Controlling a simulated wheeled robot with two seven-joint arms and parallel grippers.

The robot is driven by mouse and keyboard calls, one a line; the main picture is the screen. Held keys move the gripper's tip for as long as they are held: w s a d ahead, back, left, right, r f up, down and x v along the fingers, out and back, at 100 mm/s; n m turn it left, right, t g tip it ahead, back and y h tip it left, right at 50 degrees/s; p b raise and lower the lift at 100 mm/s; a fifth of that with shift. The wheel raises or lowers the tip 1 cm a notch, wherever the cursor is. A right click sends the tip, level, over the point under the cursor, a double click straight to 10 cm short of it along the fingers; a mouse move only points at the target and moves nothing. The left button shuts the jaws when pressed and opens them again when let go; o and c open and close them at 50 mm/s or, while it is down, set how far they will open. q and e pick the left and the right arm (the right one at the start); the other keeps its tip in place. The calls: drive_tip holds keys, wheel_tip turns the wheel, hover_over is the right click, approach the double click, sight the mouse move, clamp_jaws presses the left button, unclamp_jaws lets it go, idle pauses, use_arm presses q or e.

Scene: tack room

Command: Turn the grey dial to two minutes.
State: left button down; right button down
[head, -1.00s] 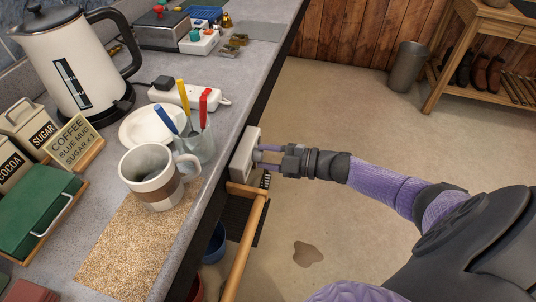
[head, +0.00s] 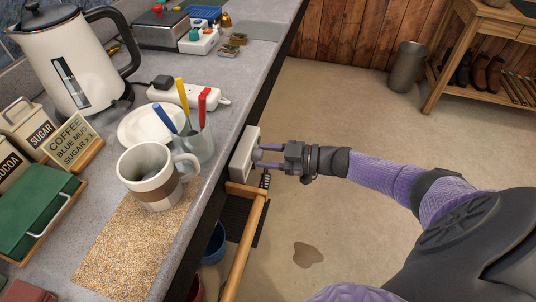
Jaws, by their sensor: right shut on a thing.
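A pale box (head: 242,153) is fixed on the front of the counter, just below its edge. My right gripper (head: 262,156) reaches in from the right, its fingers up against the outer face of this box. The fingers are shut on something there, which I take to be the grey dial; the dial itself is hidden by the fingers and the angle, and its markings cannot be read. My left gripper is not in view.
On the counter (head: 250,62) stand a mug (head: 153,178) on a cork mat (head: 125,245), a glass with coloured sticks (head: 201,143), a plate (head: 143,125), a power strip (head: 188,93) and a kettle (head: 68,60). A wooden rail (head: 247,245) runs below the box.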

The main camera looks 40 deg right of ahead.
idle(0.5)
drive_tip(key=shift+c, duration=1.3)
unclamp_jaws()
drive_tip(key=v, duration=1)
drive_tip(key=shift+p, duration=0.45)
